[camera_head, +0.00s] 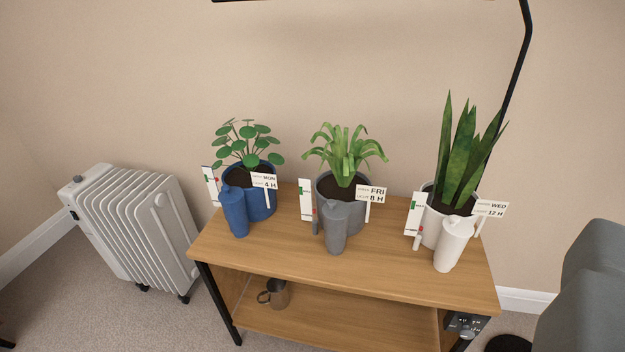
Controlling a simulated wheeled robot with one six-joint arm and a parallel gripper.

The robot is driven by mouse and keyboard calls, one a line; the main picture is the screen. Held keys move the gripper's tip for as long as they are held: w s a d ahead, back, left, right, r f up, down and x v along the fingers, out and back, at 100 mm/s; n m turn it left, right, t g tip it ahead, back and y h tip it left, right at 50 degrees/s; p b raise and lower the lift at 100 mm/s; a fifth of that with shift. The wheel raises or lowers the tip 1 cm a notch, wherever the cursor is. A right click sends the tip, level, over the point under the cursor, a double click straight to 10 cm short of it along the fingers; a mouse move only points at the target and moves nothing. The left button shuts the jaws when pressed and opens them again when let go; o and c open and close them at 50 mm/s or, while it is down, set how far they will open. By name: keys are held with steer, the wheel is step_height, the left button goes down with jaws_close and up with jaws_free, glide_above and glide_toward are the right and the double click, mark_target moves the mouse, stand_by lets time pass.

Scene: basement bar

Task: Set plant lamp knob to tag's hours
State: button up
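Three potted plants stand on a wooden shelf bench (290,266). The blue pot (262,205) has a tag (264,181) reading MON, 4 H. The grey pot (353,217) has a tag (371,194) reading FRI, 8 H. The white pot (432,222) has a tag (491,209) reading WED, 12 H. A black lamp pole (522,62) rises behind the white pot, and part of its dark bar (300,1) crosses the top edge. A small dark control box (465,323) sits low at the bench's right end; its knob setting is too small to read. My gripper is not in view.
Blue (234,211), grey (334,228) and white (453,244) bottle-like vessels stand before the pots, beside white gauge strips. A metal mug (277,294) sits on the lower shelf. A radiator (135,228) stands left; a grey rounded object (597,285) fills the right edge.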

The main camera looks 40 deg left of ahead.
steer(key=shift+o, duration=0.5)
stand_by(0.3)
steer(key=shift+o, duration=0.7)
